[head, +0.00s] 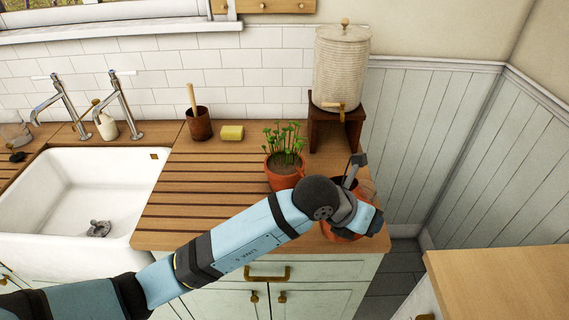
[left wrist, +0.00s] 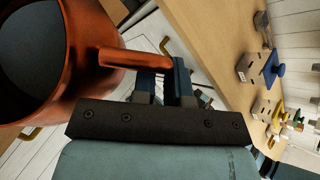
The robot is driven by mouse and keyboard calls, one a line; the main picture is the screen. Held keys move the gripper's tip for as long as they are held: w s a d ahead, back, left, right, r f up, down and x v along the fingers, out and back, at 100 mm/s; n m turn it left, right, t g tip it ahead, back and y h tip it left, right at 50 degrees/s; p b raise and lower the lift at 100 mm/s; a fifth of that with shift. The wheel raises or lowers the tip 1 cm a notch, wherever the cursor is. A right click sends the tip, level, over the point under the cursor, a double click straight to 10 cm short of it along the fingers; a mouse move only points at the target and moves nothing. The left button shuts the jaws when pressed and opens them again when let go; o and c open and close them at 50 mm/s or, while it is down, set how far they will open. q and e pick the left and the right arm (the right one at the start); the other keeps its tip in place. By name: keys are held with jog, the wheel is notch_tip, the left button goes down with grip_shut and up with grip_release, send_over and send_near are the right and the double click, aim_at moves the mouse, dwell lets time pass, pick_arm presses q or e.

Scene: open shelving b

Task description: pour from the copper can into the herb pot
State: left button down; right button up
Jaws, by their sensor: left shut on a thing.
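The herb pot (head: 284,178) is a terracotta pot of green seedlings, upright on the wooden counter. The copper can (left wrist: 88,65) fills the left of the left wrist view, its dark round mouth showing. My left gripper (left wrist: 176,82) is shut on the can's handle (left wrist: 135,60). In the head view the copper can (head: 338,234) is mostly hidden behind my left wrist, at the counter's right front, to the right of the herb pot. The can and the pot look apart. I cannot tell how far the can is tilted. My right gripper is not in view.
A ribbed dispenser (head: 341,65) on a dark wooden stand (head: 336,132) is at the back right. A white sink (head: 75,200) is at left. The slatted counter (head: 200,200) left of the pot is clear.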

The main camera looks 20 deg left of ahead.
aim_at(368, 202)
pick_arm(q)
jog(key=shift+w+a+r+h+p, duration=0.25)
jog(key=shift+w+a+r, duration=0.05)
jog(key=shift+r, duration=0.35)
jog(key=shift+w+a+r+h+p, duration=0.25)
jog(key=shift+a+r, duration=0.05)
jog(key=shift+r, duration=0.3)
jog(key=shift+n, duration=0.3)
jog(key=shift+w+a+r+g, duration=0.15)
jog(key=shift+w+g, duration=0.05)
jog(key=shift+g, duration=0.1)
jog(key=shift+r, duration=0.15)
jog(key=shift+w+a+r, duration=0.1)
jog(key=shift+a, duration=0.05)
jog(key=shift+r, duration=0.1)
jog(key=shift+w+a+r, duration=0.1)
jog(key=shift+a, duration=0.05)
